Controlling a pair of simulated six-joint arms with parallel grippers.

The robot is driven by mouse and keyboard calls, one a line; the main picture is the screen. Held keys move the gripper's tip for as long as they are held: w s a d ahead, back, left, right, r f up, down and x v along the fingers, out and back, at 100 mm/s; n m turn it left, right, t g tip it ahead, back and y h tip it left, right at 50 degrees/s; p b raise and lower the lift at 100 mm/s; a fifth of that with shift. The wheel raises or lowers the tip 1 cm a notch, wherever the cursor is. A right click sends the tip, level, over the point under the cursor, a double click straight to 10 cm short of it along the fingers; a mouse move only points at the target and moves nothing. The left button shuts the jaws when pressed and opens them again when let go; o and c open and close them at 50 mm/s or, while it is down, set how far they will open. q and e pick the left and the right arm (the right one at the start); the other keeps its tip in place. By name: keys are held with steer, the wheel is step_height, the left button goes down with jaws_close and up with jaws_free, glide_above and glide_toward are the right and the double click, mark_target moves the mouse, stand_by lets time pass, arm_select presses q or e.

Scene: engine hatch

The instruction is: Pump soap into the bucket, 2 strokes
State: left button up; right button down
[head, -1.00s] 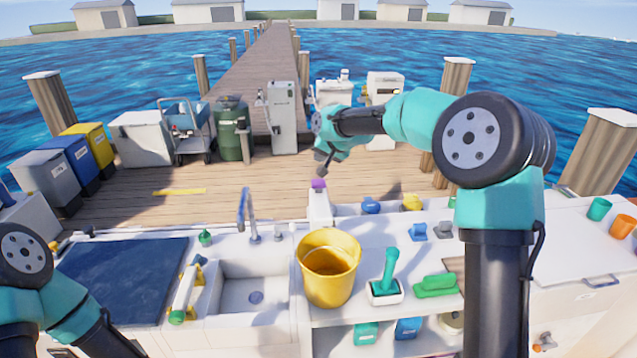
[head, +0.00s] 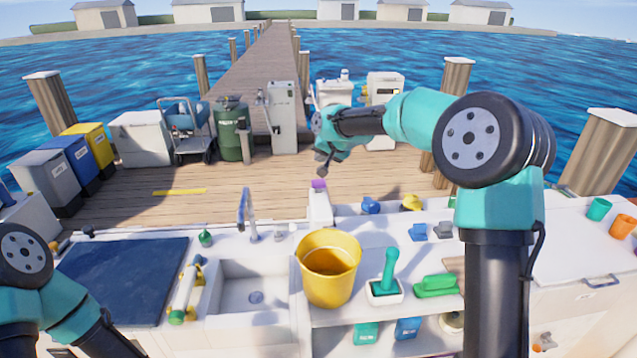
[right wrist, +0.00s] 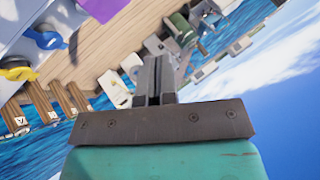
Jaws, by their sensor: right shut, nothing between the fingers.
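A yellow bucket (head: 342,292) stands upright on the white counter, right of the sink, with brownish-amber contents low inside. Behind it a white soap dispenser (head: 320,209) with a purple top (head: 319,184) stands at the counter's back edge. A purple shape, likely the same top, shows at the upper edge of the right wrist view (right wrist: 104,8). My right gripper (head: 322,172) is shut and empty, just above the purple top and apparently apart from it. Its closed fingers also show in the right wrist view (right wrist: 155,78). My left arm shows at the lower left; its gripper is out of frame.
A sink (head: 256,290) with a faucet (head: 245,211) is left of the bucket. A teal-handled brush (head: 388,272) in a white holder and a green scrub brush (head: 437,286) are right of it. Blue (head: 370,206) and yellow (head: 412,202) items sit along the back edge.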

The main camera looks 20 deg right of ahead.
mark_target(320, 181)
steer(key=shift+r, duration=0.1)
stand_by(0.7)
step_height(320, 181, up, 4)
steer(key=shift+f, duration=0.15)
steer(key=shift+f, duration=0.1)
steer(key=shift+f, duration=4.35)
steer(key=shift+f, duration=0.2)
steer(key=shift+f, duration=0.2)
